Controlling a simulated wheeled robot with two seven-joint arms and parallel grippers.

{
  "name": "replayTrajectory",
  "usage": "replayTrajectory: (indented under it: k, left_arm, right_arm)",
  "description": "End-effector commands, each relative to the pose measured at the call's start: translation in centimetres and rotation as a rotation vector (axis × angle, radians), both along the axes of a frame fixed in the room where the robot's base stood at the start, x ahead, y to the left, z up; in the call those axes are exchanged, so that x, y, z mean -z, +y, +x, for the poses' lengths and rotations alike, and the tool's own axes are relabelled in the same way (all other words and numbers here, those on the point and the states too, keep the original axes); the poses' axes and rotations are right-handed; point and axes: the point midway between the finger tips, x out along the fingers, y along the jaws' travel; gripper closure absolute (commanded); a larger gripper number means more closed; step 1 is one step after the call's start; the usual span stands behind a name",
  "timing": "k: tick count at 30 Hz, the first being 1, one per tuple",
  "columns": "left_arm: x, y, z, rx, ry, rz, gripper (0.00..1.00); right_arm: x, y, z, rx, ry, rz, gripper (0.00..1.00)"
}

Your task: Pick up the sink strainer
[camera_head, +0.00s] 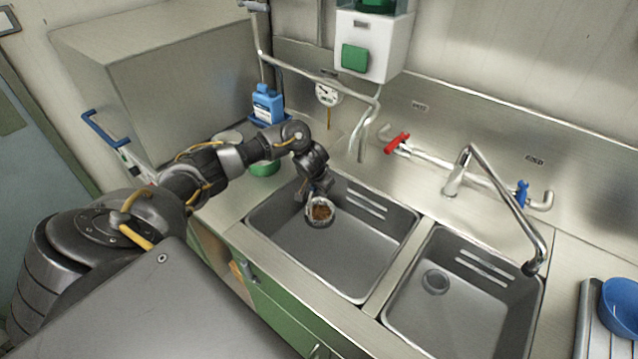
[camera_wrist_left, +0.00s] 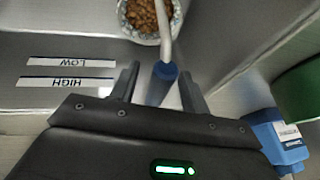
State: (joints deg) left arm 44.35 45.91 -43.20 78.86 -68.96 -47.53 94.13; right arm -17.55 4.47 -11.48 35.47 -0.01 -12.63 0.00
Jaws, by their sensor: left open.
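The sink strainer (camera_head: 320,211) is a round pale-rimmed basket with brown scraps in it, in the left sink. It also shows at the top of the left wrist view (camera_wrist_left: 147,17), where a pale handle rises from it to a blue end. My left gripper (camera_head: 309,192) is open above the strainer. In the left wrist view the blue handle end lies between the two fingers of the gripper (camera_wrist_left: 159,75), with gaps beside it. Whether the fingers touch it cannot be told. My right gripper is not in view.
The left sink (camera_head: 292,249) has raised walls around the strainer. The right sink (camera_head: 463,318) is empty, with a tap (camera_head: 490,180) over it. A blue bottle (camera_head: 267,105) and a green item (camera_head: 264,168) stand left of the sink. A blue bowl (camera_head: 620,305) is at the right.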

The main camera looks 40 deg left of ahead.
Motion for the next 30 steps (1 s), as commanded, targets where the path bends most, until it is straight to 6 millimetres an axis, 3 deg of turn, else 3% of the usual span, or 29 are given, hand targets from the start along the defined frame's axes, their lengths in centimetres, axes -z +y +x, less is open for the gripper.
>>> replayTrajectory:
  k: [5, 15, 25, 30]
  left_arm:
    - [0.0, 0.0, 0.0, 0.0, 0.0, 0.0, 0.57]
    - [0.0, 0.0, 0.0, 0.001, 0.0, 0.0, 1.0]
    - [-0.4, 0.0, 0.0, 0.0, -0.002, 0.0, 1.0]
    - [-1.8, 0.0, 0.1, 0.001, -0.003, -0.001, 1.0]
  right_arm:
    - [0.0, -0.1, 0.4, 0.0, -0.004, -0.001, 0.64]
    - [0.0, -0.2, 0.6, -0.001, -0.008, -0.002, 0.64]
    - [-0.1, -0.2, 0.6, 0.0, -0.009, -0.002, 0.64]
    - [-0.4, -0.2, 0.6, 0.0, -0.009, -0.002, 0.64]
